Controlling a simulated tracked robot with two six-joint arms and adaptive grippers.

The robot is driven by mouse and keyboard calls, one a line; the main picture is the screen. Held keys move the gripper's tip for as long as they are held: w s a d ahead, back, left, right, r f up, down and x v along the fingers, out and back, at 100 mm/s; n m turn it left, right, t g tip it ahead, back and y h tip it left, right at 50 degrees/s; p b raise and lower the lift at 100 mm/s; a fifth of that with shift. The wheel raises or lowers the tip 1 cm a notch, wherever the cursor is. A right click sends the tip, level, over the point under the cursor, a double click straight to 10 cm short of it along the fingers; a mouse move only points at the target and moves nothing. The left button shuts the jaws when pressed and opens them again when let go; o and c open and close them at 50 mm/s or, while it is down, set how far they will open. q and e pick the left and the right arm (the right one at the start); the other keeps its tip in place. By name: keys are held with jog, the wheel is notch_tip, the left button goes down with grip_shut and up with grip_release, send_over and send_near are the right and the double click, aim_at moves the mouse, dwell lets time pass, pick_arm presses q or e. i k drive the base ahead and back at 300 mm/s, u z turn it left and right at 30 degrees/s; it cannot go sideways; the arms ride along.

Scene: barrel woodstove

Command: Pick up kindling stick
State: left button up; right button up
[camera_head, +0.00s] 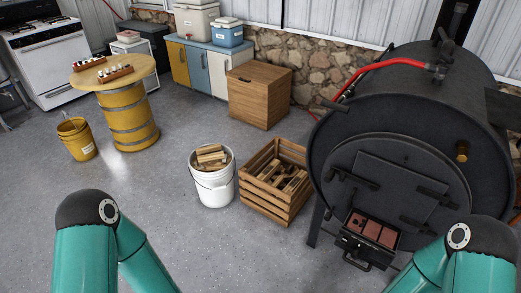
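Kindling sticks (211,154) lie in a white bucket (214,186) on the floor near the middle of the view. More short wood pieces (285,181) lie in a slatted wooden crate (262,200) just right of the bucket. I cannot tell whether these are also kindling. My two teal arms come in at the lower left and lower right. Both grippers are outside the picture, so I cannot see what they hold. Neither arm touches the bucket or the crate in this view.
A black barrel stove (410,130) stands at right, with an open tray of reddish blocks (372,230) below its door. A wooden box (258,96), a yellow barrel table (131,118) and a yellow bucket (76,139) stand farther back. The grey floor in front is clear.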

aim_at(278, 181)
jog(key=u, duration=0.1)
jog(key=i, duration=0.35)
jog(key=u, duration=0.65)
jog(key=i, duration=2.7)
jog(key=z, duration=0.4)
